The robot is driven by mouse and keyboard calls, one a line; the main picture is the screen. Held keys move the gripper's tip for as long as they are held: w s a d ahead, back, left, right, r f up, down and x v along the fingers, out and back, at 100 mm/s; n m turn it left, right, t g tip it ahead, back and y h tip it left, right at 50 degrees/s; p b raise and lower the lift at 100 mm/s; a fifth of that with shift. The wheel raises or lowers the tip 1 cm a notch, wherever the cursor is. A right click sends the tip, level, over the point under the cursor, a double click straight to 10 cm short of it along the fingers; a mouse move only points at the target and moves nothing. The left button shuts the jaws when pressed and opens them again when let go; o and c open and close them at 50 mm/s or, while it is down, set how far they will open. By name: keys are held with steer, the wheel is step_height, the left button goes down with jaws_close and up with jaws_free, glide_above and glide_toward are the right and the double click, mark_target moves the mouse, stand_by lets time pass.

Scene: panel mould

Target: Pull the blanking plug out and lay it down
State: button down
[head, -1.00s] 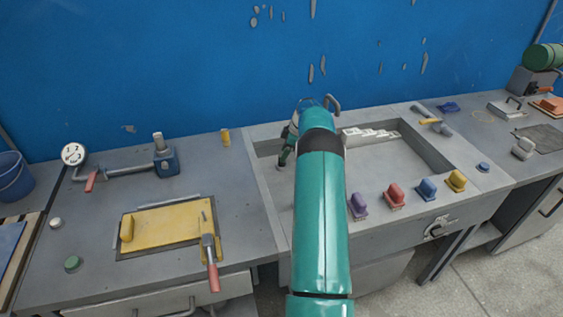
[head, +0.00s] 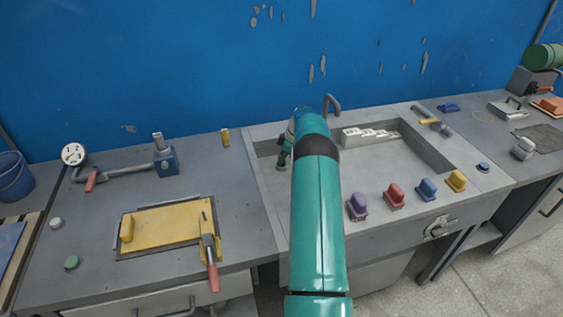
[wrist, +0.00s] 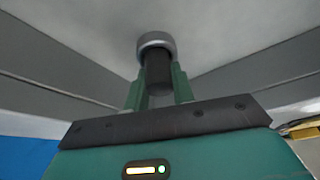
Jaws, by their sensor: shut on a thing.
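The blanking plug (wrist: 158,72) shows in the wrist view as a dark cylinder with a round grey collar at its far end. My gripper (wrist: 159,84) is shut on the dark part, one green finger on each side. The pale grey mould floor lies beyond the collar; I cannot tell whether the plug touches it. In the head view my gripper (head: 282,160) points down over the left end of the recessed mould (head: 262,149), and the plug is too small there to make out. My teal arm hides part of the mould.
Purple (head: 358,207), red (head: 395,196), blue (head: 427,189) and yellow (head: 456,181) handled blocks line the mould's front edge. White stepped blocks (head: 370,135) stand at its back.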

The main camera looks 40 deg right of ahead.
steer(key=shift+r, duration=2.3)
steer(key=shift+r, duration=2)
